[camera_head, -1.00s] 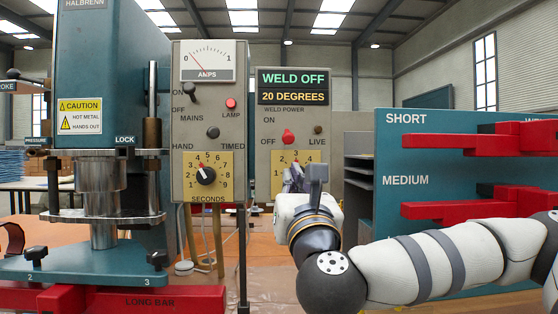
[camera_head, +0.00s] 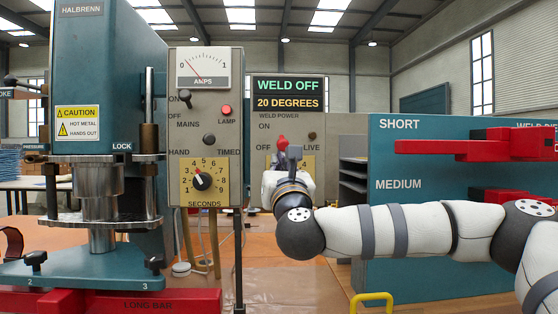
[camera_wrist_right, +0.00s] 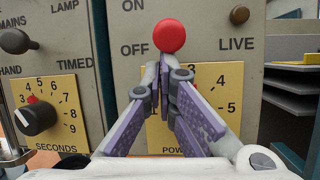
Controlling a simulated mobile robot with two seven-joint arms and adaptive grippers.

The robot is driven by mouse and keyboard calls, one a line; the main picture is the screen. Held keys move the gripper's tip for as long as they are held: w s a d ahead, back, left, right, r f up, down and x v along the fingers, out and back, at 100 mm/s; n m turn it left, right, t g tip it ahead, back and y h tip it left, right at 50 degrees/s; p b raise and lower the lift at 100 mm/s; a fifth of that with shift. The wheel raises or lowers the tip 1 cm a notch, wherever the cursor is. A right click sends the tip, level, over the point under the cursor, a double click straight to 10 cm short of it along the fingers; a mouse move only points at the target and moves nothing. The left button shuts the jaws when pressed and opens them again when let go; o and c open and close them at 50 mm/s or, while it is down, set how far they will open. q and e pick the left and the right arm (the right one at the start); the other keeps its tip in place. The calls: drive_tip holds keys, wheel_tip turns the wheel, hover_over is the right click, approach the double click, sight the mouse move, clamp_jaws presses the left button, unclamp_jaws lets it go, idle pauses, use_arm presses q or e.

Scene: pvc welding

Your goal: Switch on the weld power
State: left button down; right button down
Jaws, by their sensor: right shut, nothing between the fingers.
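The weld power switch is a red-tipped lever (camera_head: 282,141) on the right-hand grey panel, beside the OFF label and below ON. It also shows as a red ball (camera_wrist_right: 169,35) at the top middle of the right wrist view. The display (camera_head: 290,94) reads WELD OFF and 20 DEGREES. The LIVE lamp (camera_head: 312,135) is dark. My right gripper (camera_head: 283,160) is just below the red tip in the picture; its fingers (camera_wrist_right: 168,62) are shut and empty. I cannot tell whether they touch the lever. My left gripper is out of view.
A second grey panel (camera_head: 176,141) with an amps meter, mains switch and timer dial stands to the left. The teal press (camera_head: 105,30) is further left. A teal rack (camera_head: 465,230) with red bars stands right, behind my arm. A yellow handle (camera_head: 371,298) shows low down.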

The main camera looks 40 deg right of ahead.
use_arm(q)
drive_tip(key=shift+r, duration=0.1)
use_arm(e)
drive_tip(key=shift+w, duration=0.1)
use_arm(q)
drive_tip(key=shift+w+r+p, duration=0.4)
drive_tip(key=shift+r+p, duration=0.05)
drive_tip(key=shift+p, duration=0.05)
use_arm(e)
drive_tip(key=shift+s+r+g, duration=0.2)
drive_tip(key=shift+r+g, duration=0.05)
drive_tip(key=shift+g, duration=0.15)
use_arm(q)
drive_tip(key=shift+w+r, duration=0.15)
use_arm(e)
drive_tip(key=shift+a+y, duration=0.1)
drive_tip(key=shift+y, duration=0.2)
